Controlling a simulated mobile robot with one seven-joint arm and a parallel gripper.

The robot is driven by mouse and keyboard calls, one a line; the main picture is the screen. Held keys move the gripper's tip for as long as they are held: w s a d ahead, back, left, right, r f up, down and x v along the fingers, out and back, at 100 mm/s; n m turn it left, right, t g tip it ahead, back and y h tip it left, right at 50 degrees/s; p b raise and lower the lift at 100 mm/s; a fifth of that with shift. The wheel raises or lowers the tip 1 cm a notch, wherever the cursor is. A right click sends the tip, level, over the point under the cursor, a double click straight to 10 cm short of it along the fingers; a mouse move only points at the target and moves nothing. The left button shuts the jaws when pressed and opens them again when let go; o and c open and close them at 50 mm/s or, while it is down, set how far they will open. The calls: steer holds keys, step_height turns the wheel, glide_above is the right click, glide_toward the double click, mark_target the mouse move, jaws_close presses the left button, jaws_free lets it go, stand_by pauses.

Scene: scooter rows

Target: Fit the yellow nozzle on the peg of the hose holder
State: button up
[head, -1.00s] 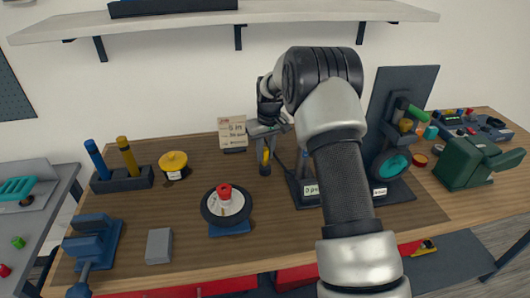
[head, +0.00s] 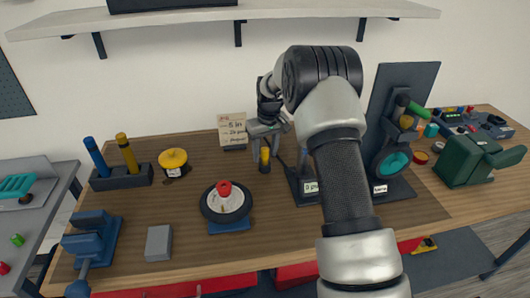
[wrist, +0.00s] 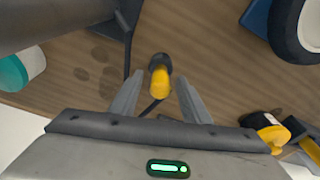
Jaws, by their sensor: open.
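The yellow nozzle (head: 265,155) stands near the middle of the bench, its dark end down. In the wrist view the nozzle (wrist: 160,82) shows between the two fingers, with a gap on each side. My gripper (head: 267,138) is open and empty just above it; the fingers also show in the wrist view (wrist: 160,105). A thin dark line, perhaps a hose, runs beside the nozzle. A dark stand with labels (head: 311,187) lies to the right, partly behind my arm. I cannot make out the holder's peg.
A wheel on a blue stand (head: 227,203) is at the front. A yellow round container (head: 173,162) and a dark block with blue and yellow handles (head: 122,176) are left. A note card (head: 232,129) stands behind. A green device (head: 467,162) is right. Bare wood lies left of the nozzle.

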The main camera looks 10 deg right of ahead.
step_height(320, 180, up, 10)
stand_by(0.6)
steer(key=shift+a, duration=0.1)
